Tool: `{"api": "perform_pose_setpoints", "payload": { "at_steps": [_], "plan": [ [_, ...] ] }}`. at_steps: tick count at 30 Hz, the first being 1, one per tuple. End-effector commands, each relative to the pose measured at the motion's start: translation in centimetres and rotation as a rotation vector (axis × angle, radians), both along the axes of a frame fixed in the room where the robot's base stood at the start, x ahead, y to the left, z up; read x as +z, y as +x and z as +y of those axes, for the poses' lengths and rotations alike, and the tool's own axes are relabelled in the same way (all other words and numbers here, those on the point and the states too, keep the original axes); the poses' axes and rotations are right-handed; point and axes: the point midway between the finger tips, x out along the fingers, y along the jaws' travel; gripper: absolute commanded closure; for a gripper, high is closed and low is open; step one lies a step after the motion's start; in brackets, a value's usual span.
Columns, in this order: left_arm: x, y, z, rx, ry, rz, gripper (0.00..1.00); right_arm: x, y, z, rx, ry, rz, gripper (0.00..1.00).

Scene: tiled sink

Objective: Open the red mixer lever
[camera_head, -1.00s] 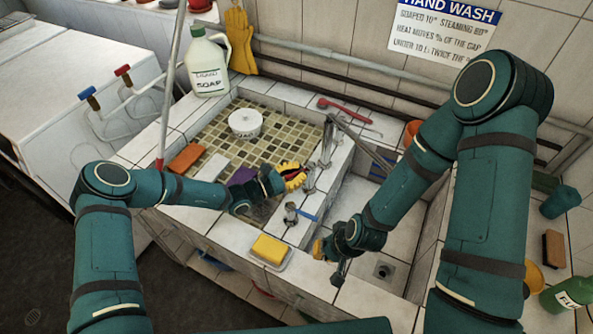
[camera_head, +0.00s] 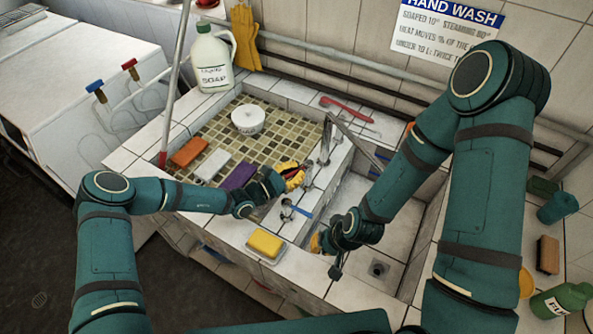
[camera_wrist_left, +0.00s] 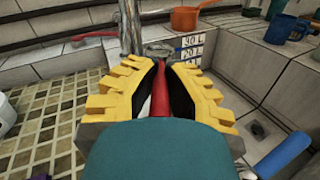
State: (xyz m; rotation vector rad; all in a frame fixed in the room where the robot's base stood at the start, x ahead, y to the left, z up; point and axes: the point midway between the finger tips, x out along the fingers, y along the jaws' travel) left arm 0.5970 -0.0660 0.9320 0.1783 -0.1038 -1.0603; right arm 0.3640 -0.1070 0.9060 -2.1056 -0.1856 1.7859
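The red mixer lever (camera_wrist_left: 161,92) lies between the yellow, black-padded fingers of my left gripper in the left wrist view. The left gripper (camera_wrist_left: 159,68) is closed in around it, with its tips close on either side. In the head view my left gripper (camera_head: 291,177) is beside the chrome mixer (camera_head: 325,145) on the divider between the basins, and its fingers mostly hide the lever. The chrome column also shows in the left wrist view (camera_wrist_left: 131,25). My right gripper (camera_head: 318,243) is low over the divider's right side, partly hidden by its wrist; its opening is unclear.
A second tap with a blue lever (camera_head: 299,210) stands nearer on the divider. A yellow sponge (camera_head: 265,243) lies on a dish at the front edge. A soap jug (camera_head: 212,60) and white tub (camera_head: 248,119) are farther left. A red-handled tool (camera_head: 345,108) lies behind the mixer.

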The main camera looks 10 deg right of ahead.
Motion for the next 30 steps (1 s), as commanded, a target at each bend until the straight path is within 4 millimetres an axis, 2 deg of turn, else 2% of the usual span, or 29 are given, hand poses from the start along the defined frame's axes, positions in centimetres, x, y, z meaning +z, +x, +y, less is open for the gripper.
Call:
{"api": "perform_pose_setpoints", "payload": {
  "at_steps": [6,7,9,18,22,26,30],
  "plan": [
    [0.3,0.1,-0.1,0.0,-0.005,-0.004,1.0,0.0,0.0,0.0,0.0,0.0,0.0,1.0],
    [0.3,0.1,-0.1,0.0,-0.005,-0.004,0.81,0.0,0.0,0.0,0.0,0.0,0.0,1.0],
    [0.2,0.1,-0.1,0.0,-0.004,-0.003,0.57,0.0,0.0,0.0,0.0,0.0,0.0,1.0],
    [0.1,0.0,0.0,0.0,-0.002,-0.001,0.57,0.0,0.0,0.0,0.0,0.0,-0.001,1.0],
    [0.0,-0.4,0.7,0.0,-0.001,0.0,0.57,0.0,0.0,0.0,0.0,0.0,-0.001,1.0],
    [0.1,-1.3,2.5,0.002,-0.002,0.0,0.57,0.0,0.0,0.0,0.0,0.0,-0.001,1.0],
    [0.0,-2.7,5.1,0.003,-0.001,0.001,0.57,0.0,0.0,0.0,0.0,0.0,-0.001,1.0]
  ]
}}
